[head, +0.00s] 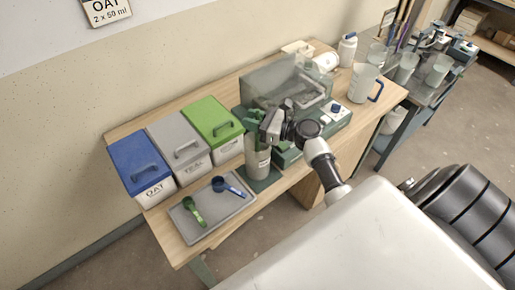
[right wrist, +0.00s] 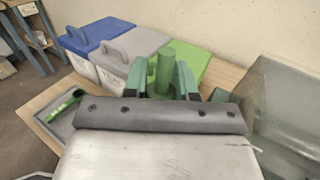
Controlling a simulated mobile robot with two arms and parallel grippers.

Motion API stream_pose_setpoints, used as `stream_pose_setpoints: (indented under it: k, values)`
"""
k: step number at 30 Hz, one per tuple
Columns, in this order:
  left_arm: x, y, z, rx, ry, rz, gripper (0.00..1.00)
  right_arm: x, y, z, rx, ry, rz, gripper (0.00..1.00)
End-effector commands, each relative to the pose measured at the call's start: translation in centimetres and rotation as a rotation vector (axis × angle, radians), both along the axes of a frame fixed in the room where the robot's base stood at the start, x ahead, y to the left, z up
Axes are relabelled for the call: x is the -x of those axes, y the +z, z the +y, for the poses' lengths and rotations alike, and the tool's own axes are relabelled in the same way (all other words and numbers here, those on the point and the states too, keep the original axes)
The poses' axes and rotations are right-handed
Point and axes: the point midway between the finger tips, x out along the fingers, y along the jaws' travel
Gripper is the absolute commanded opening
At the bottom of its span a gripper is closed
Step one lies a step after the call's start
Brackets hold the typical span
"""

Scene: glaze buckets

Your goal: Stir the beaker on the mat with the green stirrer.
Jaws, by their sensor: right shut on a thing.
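The beaker (head: 258,163) is a tall, clear, marked vessel standing on the dark green mat (head: 266,184) at the table's front edge. My right gripper (head: 260,128) is directly above the beaker. In the right wrist view, it (right wrist: 163,88) is shut on the green stirrer (right wrist: 165,68), whose thick round handle stands up between the fingers. The stirrer's lower end is hidden, so I cannot tell how deep it reaches into the beaker. My left gripper is not in view.
Blue (head: 141,163), grey (head: 179,146) and green (head: 213,125) lidded bins stand left of the beaker. A grey tray (head: 222,213) holds a green scoop (head: 193,212) and a blue scoop (head: 228,187). A green machine with a clear hood (head: 283,83) stands close behind, and a jug (head: 362,84) farther right.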

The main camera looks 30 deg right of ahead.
Motion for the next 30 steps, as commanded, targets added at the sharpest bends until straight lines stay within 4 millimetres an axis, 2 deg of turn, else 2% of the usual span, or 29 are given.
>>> stream_pose_setpoints:
  k: [5, 14, 30]
  values:
    - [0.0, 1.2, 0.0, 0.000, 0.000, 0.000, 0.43, 1.1, 0.3, 1.0, -0.002, 0.000, 0.000, 0.03]
    - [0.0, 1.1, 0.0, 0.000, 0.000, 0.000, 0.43, 1.2, 0.2, 1.1, -0.001, -0.001, -0.001, 0.03]
    - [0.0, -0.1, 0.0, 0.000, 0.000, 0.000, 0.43, -0.7, 0.0, -0.6, -0.001, -0.001, -0.001, 0.03]
